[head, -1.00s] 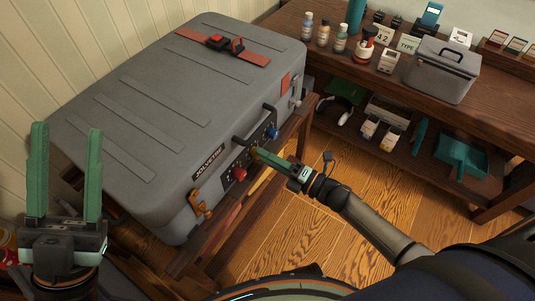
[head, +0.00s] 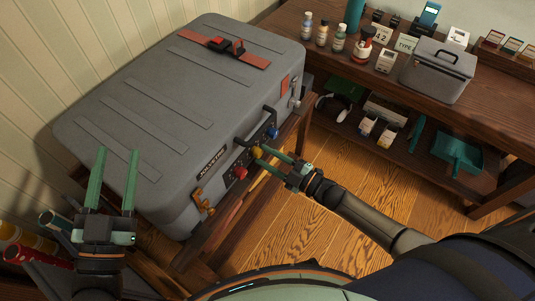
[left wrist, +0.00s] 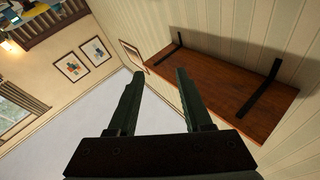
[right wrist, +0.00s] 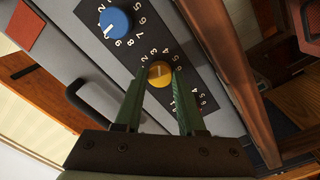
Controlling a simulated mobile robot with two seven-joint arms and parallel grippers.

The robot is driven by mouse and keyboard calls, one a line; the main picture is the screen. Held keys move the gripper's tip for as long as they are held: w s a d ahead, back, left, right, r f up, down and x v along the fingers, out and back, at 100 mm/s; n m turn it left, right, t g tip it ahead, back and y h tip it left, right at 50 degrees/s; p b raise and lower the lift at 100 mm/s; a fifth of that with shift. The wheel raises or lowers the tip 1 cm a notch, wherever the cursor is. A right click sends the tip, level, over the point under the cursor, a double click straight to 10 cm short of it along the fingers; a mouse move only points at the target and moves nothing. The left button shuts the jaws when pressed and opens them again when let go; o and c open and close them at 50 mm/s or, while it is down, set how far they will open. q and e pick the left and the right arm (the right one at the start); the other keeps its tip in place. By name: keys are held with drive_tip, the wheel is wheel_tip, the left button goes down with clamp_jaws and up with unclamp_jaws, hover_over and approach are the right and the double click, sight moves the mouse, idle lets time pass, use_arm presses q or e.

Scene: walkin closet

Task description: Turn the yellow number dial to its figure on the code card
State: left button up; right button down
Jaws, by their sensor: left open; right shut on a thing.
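The yellow number dial (head: 257,152) is on the dark panel (right wrist: 130,48) on the front of a grey suitcase (head: 175,110). It also shows in the right wrist view (right wrist: 160,73), with a pale mark on its face and white figures around it. My right gripper (right wrist: 159,75) has one finger on each side of the dial and is shut on it. The blue dial (right wrist: 115,22) and the red dial (head: 240,173) sit on either side of it. I cannot make out which card is the code card.
Small cards (head: 381,37), bottles and a grey box (head: 438,70) stand on the wooden desk (head: 480,92) at the back right. The suitcase handle (right wrist: 92,104) is close to my right gripper. The wooden floor (head: 290,235) between suitcase and desk is clear.

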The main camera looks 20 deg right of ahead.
use_arm(q)
drive_tip(key=shift+w+a+f+n+g+y+p, duration=0.15)
drive_tip(key=shift+f+n+g+y, duration=0.15)
drive_tip(key=shift+f, duration=0.65)
drive_tip(key=shift+f+n+g+y+p, duration=0.15)
drive_tip(key=shift+f+g, duration=0.3)
drive_tip(key=shift+f, duration=0.5)
drive_tip(key=shift+w+a+f+n+g+y+p, duration=0.1)
drive_tip(key=shift+f+n+g+y, duration=0.2)
drive_tip(key=shift+f, duration=0.65)
use_arm(e)
drive_tip(key=shift+m, duration=2.1)
drive_tip(key=c, duration=0.5)
unclamp_jaws()
use_arm(q)
drive_tip(key=shift+d+f, duration=0.1)
use_arm(e)
drive_tip(key=shift+s, duration=0.1)
